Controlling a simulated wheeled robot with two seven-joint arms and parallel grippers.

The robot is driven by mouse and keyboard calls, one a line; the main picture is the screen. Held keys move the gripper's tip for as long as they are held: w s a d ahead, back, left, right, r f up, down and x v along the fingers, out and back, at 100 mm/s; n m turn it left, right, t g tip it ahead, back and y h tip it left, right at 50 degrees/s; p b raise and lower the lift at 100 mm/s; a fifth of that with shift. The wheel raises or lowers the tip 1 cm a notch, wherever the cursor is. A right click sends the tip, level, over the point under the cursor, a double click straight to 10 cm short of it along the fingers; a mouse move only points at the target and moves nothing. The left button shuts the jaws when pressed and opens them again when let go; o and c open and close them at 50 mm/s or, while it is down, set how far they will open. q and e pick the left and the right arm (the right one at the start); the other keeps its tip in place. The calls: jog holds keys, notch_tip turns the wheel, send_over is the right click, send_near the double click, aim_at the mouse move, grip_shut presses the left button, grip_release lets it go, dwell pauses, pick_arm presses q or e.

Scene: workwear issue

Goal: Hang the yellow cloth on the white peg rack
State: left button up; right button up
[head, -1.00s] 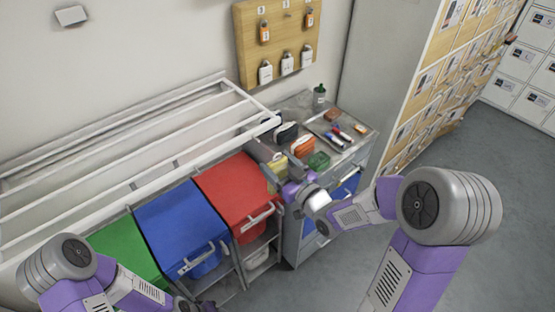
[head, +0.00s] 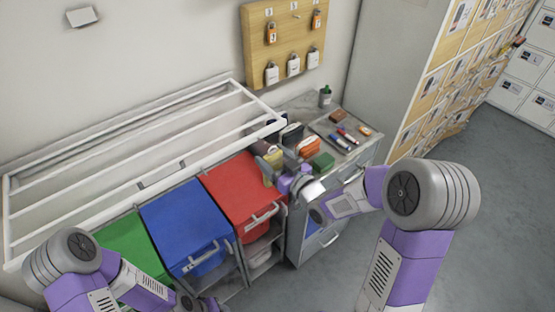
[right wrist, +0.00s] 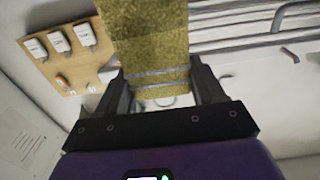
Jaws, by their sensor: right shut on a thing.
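My right gripper (head: 281,165) is shut on the yellow cloth (head: 270,162), in front of the rack's right end and beside the red bin. In the right wrist view the cloth (right wrist: 150,40) is between the two fingers (right wrist: 158,95) and reaches to the top of the picture. The white peg rack (head: 258,101) is a frame of long bars along the wall above the bins.
Green (head: 130,240), blue (head: 185,225) and red (head: 240,190) bins stand below the rack. A grey counter right of them holds a green bottle (head: 325,97), a tray (head: 346,143) and several small items. A wooden padlock board (head: 290,50) hangs above. Open floor lies at right.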

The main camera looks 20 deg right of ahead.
jog(key=shift+f+b+x, duration=0.2)
jog(key=shift+b+x, duration=0.05)
jog(key=shift+x, duration=1.1)
jog(key=shift+f+b+x, duration=0.2)
jog(key=shift+b+x, duration=0.05)
jog(key=shift+x, duration=1.1)
jog(key=o, duration=1)
